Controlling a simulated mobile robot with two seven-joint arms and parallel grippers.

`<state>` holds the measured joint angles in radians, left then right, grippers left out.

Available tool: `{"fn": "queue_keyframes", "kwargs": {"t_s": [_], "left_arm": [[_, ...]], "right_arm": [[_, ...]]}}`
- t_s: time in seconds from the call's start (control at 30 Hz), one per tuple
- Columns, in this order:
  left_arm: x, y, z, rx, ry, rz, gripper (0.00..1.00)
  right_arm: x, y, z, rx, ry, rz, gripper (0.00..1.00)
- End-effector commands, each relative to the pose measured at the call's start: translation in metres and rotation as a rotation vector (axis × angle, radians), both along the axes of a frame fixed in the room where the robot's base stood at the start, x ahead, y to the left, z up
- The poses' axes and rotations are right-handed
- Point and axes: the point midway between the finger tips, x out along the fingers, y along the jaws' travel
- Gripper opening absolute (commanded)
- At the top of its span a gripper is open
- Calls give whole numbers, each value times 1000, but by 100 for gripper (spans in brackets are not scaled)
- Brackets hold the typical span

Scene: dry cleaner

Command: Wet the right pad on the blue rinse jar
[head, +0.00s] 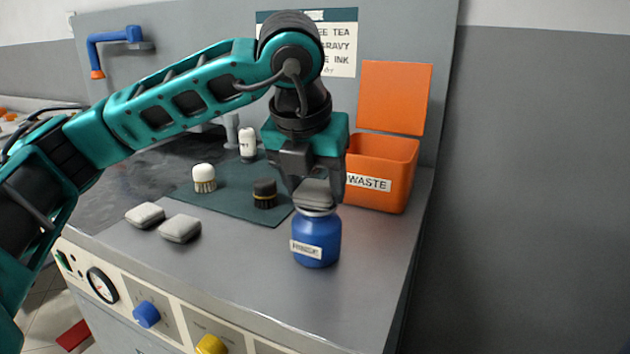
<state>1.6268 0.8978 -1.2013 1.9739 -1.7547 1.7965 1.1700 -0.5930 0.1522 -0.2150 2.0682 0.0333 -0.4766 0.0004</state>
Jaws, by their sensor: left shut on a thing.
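The blue rinse jar (317,240) stands upright on the grey counter, with a "RINSE" label on its front. My left gripper (317,190) points down directly over the jar and is shut on a grey pad (314,194). The pad is at the jar's top; I cannot tell whether it presses on it or hovers just above. Two more grey pads lie side by side on the counter at the left, a farther one (145,214) and a nearer one (180,228). My right gripper is not in view.
An orange waste bin (385,195) with a raised lid stands close behind the jar. A dark green mat (235,202) holds a white-topped brush (204,178) and a dark brush (265,194). A white bottle (247,144) stands behind. The counter right of the jar is clear.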

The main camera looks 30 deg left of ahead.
Motion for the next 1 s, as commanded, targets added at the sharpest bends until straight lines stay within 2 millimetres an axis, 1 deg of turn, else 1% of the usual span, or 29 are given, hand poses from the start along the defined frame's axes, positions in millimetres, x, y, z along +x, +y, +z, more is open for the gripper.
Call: {"fn": "queue_keyframes", "kwargs": {"t_s": [0.03, 0.07, 0.23, 1.0], "left_arm": [[-1, 0, -4, 2, 11, -2, 34], [-1, 0, -4, 3, 11, -3, 34], [-1, 0, 2, 3, 11, -3, 34], [0, 0, 67, 1, 2, -1, 34]], "right_arm": [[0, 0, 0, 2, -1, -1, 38], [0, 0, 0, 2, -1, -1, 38], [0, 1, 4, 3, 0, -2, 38], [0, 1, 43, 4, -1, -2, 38]]}}
